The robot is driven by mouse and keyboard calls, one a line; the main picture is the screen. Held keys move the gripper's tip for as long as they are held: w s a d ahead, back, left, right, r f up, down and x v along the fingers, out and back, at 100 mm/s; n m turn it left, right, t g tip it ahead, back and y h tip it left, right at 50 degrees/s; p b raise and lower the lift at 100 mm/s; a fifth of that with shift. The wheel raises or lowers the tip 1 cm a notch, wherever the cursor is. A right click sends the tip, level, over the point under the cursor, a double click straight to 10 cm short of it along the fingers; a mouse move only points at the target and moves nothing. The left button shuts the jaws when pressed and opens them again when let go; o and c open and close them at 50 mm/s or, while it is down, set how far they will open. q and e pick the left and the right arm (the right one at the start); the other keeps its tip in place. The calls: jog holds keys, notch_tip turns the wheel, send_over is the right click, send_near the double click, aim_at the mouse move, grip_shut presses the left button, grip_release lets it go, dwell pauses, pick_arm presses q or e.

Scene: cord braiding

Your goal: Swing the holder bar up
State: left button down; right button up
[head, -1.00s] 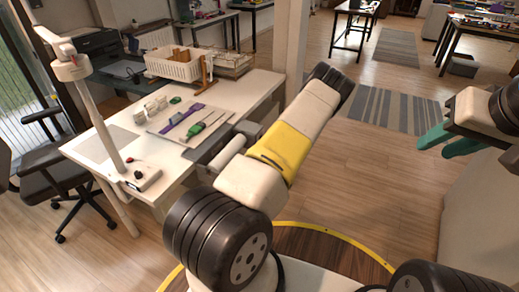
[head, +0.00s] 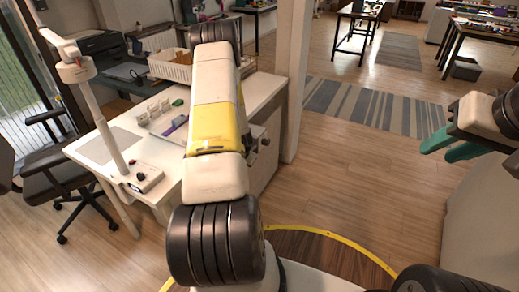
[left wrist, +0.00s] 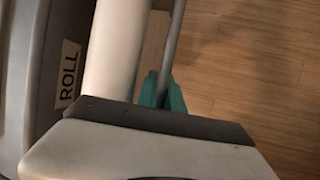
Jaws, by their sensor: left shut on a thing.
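The holder bar (left wrist: 174,45) shows in the left wrist view as a thin grey rod running up from my left gripper (left wrist: 163,92). The teal fingers are shut on its lower part; my own wrist housing hides some of the grip. A pale roll (left wrist: 115,50) lies left of the bar, beside a dark grey panel (left wrist: 40,80) labelled ROLL. In the head view my left arm hides the left gripper and most of the bar's area at the table's front side. My right gripper (head: 452,146) is open and empty at the right, its teal fingers apart.
A white worktable (head: 100,150) carries a lamp post (head: 98,120), a white basket (head: 168,66) and a purple tool (head: 175,125). A wall post (head: 294,80) stands just right of it. An office chair (head: 60,175) is at left. The floor at centre right is clear.

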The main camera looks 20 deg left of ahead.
dwell(0.4)
pick_arm(q)
jog(key=c, duration=1.5)
grip_release()
jog(key=shift+d, duration=0.1)
